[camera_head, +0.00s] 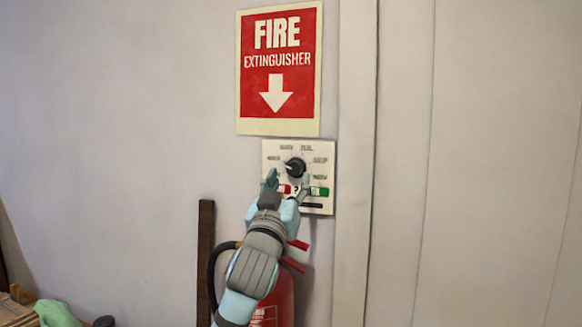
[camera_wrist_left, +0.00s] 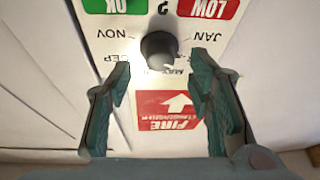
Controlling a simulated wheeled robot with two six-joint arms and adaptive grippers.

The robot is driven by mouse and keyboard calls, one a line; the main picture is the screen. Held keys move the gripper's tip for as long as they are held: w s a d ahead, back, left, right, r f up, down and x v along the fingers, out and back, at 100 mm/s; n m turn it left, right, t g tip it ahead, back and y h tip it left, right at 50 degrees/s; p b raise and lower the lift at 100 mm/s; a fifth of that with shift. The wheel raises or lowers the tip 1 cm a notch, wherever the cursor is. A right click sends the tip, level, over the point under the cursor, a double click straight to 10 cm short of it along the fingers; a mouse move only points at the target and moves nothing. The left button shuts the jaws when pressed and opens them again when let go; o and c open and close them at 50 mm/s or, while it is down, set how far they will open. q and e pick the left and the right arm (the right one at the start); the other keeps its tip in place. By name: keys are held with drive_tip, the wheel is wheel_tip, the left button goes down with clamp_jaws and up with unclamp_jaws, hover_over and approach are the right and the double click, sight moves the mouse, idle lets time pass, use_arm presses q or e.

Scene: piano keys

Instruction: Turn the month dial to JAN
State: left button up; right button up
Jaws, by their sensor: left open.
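The month dial is a round black knob (camera_head: 296,167) on a white wall panel (camera_head: 328,150). My left gripper (camera_head: 288,181) is open just below the knob in the head view. In the wrist view its two fingers (camera_wrist_left: 162,78) stand apart, one to each side of the knob; contact is not visible.
A red fire extinguisher sign (camera_head: 278,95) hangs above the panel. A red extinguisher (camera_head: 281,300) stands below, partly behind my left arm. A dark upright post (camera_head: 206,255) is to the left. A vertical trim strip (camera_head: 355,200) runs right of the panel.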

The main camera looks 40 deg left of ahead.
sight(294, 171)
use_arm(q)
drive_tip(key=x, duration=0.3)
drive_tip(key=shift+w+a+p, duration=0.1)
drive_tip(key=shift+w+p, duration=0.1)
drive_tip(key=shift+p, duration=0.1)
drive_tip(key=c, duration=1)
drive_tip(key=shift+a, duration=0.15)
clamp_jaws()
drive_tip(key=shift+d+r, duration=0.1)
drive_tip(key=shift+d, duration=0.15)
drive_tip(key=shift+a, duration=0.1)
drive_tip(key=shift+n, duration=0.3)
